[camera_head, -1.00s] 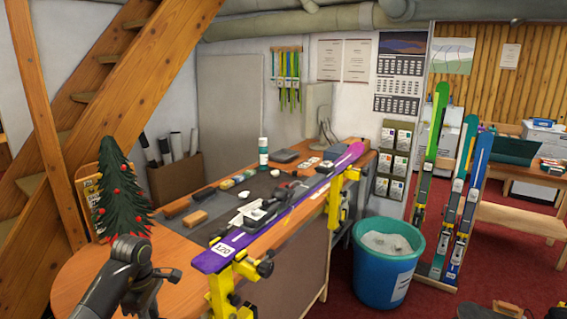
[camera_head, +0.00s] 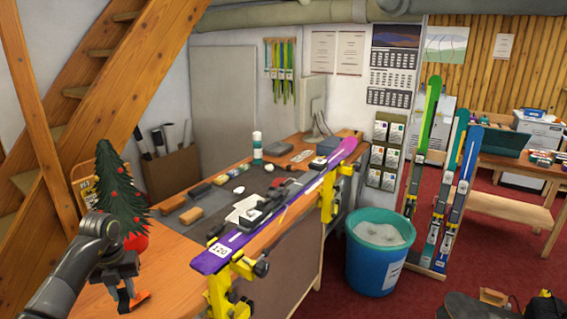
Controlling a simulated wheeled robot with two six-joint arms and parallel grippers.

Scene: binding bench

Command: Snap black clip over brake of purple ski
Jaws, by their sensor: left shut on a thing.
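The purple ski (camera_head: 212,262), marked 120, lies clamped in yellow vises along the bench's front edge. Its black binding (camera_head: 265,208) sits mid-ski; the brake's parts are too small to tell apart. My left gripper (camera_head: 126,296) points down over the rounded wooden table end, left of the ski tip and well apart from it. It is shut on a small orange and dark thing (camera_head: 139,299), partly hidden by the fingers; I cannot tell if this is the black clip. My right gripper is not in view.
A small decorated tree (camera_head: 120,195) stands close behind my left arm. A dark mat (camera_head: 221,203) with blocks and small tools covers the bench. A blue-green bin (camera_head: 375,265) and upright skis (camera_head: 455,200) stand to the right. The table between gripper and ski looks clear.

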